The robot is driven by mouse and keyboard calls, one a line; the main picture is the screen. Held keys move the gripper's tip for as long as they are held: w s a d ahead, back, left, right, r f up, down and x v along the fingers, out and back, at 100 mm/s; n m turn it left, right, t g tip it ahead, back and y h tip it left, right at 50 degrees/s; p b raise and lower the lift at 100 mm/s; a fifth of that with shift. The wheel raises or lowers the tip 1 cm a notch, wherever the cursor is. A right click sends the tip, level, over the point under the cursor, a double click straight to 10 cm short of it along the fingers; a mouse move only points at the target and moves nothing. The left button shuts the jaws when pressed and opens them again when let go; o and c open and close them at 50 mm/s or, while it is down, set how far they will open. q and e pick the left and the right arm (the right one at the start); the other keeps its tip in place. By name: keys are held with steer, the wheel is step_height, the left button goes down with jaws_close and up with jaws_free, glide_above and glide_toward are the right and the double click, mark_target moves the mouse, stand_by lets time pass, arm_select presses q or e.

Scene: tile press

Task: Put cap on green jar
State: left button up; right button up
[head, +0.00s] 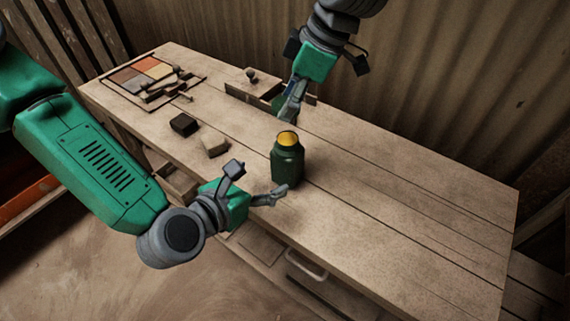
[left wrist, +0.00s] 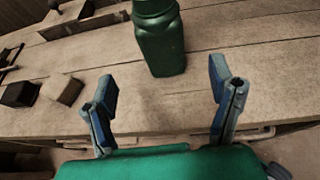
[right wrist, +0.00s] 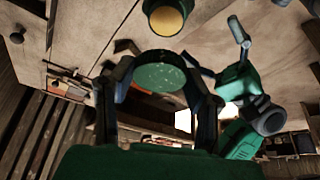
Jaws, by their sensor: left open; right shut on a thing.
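The green jar (head: 287,165) stands upright on the bench with a yellow top (head: 288,138). It also shows in the left wrist view (left wrist: 161,45) and at the top of the right wrist view (right wrist: 164,18). My right gripper (head: 290,108) is above and just behind the jar. In the right wrist view it is shut on a round green cap (right wrist: 158,77), held apart from the jar. The cap is hard to make out in the head view. My left gripper (head: 258,180) is open and empty in front of the jar, its fingers facing it.
A dark block (head: 184,125) and a lighter block (head: 214,145) lie left of the jar. A tray of coloured tiles (head: 145,72) is at the far left, and a wooden box with a knob (head: 253,80) at the back. The bench's right side is clear.

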mark_target(287, 138)
arm_select(q)
steer(key=x, duration=0.9)
steer(key=shift+d, duration=0.25)
arm_select(e)
steer(key=shift+d, duration=0.25)
arm_select(q)
steer(key=shift+w+d+f, duration=0.15)
steer(key=shift+w+f, duration=0.15)
steer(key=shift+w, duration=0.2)
arm_select(e)
steer(key=shift+a, duration=0.2)
arm_select(q)
steer(key=shift+d, duration=0.1)
arm_select(e)
steer(key=shift+d, duration=0.1)
arm_select(q)
steer(key=shift+d, duration=0.1)
jaws_close()
arm_select(e)
steer(key=shift+d, duration=0.1)
steer(key=shift+f, duration=2.45)
steer(key=shift+f, duration=0.9)
steer(key=shift+f, duration=0.55)
